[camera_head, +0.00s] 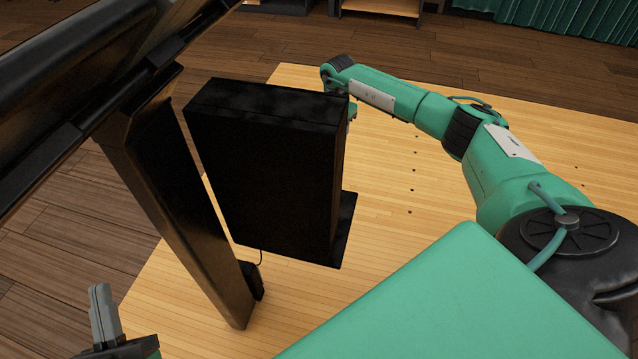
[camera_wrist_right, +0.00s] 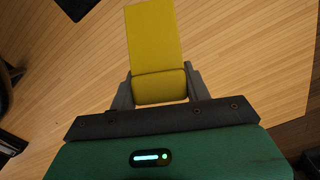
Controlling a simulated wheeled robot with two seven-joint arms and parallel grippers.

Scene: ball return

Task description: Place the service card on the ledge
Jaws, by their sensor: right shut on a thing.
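The yellow service card (camera_wrist_right: 155,38) is in the right wrist view, pointing away from the wrist, its near end thicker. My right gripper (camera_wrist_right: 160,88) is shut on this near end, one finger on each side. Wooden floor shows beyond the card. In the head view my right arm reaches over to the far side of the tall black cabinet (camera_head: 290,175), which hides the right gripper and the card. My left gripper (camera_head: 102,300) is at the lower left of the head view, seen edge-on, holding nothing visible. I cannot make out which surface is the ledge.
A dark slanted post (camera_head: 175,200) stands left of the cabinet, under a large black panel (camera_head: 75,95). A flat black plate (camera_head: 347,225) juts out at the cabinet's lower right. The pale lane floor (camera_head: 400,195) right of the cabinet is clear. Shelving and a green curtain are far back.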

